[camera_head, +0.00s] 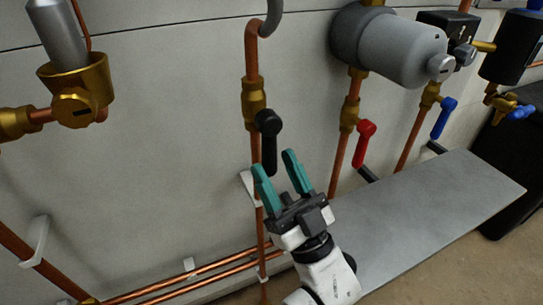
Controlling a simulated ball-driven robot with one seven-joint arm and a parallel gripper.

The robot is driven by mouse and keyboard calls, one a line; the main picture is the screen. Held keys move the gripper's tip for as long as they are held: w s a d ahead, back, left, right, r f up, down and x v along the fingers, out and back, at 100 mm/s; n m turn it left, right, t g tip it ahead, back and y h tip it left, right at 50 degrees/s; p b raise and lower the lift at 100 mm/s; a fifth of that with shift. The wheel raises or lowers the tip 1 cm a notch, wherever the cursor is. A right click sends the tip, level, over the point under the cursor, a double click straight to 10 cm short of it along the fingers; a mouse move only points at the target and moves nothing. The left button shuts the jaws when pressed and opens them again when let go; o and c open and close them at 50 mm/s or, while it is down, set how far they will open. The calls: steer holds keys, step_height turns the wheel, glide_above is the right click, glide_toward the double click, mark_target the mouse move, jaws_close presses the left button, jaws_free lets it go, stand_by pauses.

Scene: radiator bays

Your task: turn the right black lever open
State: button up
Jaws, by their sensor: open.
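A black lever (269,145) sits on a brass valve (253,98) on a vertical copper pipe in the middle of the head view. Its round hub is at the top and its handle points down along the pipe. My gripper (276,163) has teal fingers and is open. Its fingertips are near the lower end of the lever's handle, which shows between them in the picture. I cannot tell whether either finger touches it. No other black lever of this kind is clearly in view.
A red lever (364,142) and a blue lever (444,118) are on pipes to the right, below a grey pump (388,45). A grey shelf (435,215) lies under them, beside my arm. Copper pipes (190,280) run low along the pale wall.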

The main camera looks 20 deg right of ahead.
steer(key=v, duration=0.7)
steer(key=shift+s+f, duration=0.25)
steer(key=shift+d, duration=0.1)
